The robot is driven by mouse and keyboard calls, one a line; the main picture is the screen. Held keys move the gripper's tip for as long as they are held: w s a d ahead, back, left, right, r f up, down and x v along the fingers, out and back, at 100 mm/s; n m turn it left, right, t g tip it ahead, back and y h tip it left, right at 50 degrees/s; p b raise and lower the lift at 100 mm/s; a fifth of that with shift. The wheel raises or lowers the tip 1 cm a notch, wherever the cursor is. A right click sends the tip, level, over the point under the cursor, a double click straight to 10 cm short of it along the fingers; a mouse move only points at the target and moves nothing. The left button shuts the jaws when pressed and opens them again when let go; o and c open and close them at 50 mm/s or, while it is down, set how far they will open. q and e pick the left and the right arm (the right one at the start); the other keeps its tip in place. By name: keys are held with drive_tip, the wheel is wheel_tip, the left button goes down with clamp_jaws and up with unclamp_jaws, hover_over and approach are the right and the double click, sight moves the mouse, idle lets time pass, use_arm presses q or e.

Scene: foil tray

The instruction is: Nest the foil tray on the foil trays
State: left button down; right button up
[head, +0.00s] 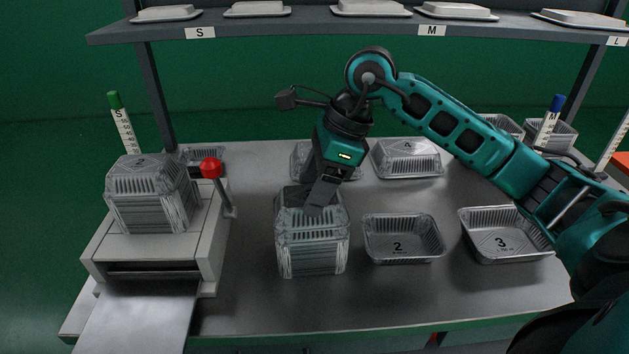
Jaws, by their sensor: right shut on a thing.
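A stack of nested foil trays (312,258) stands on the grey table at the centre. My right gripper (318,207) reaches down at the top of the stack, shut on the wall of a foil tray (290,197). The held tray is at the stack's upper back and partly hidden by my gripper. Whether it rests in the stack or is just above it, I cannot tell. My left gripper is not in view.
Foil tray 2 (403,240) and foil tray 3 (503,238) lie right of the stack. Tray 4 (408,160) is behind. On the left is a machine (155,252) with a red knob (211,168) and upturned trays (150,195). A shelf (270,25) with lids spans the back.

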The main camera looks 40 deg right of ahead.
drive_tip(key=shift+f, duration=0.6)
drive_tip(key=shift+f+b, duration=0.1)
drive_tip(key=shift+b, duration=0.25)
drive_tip(key=o, duration=1.1)
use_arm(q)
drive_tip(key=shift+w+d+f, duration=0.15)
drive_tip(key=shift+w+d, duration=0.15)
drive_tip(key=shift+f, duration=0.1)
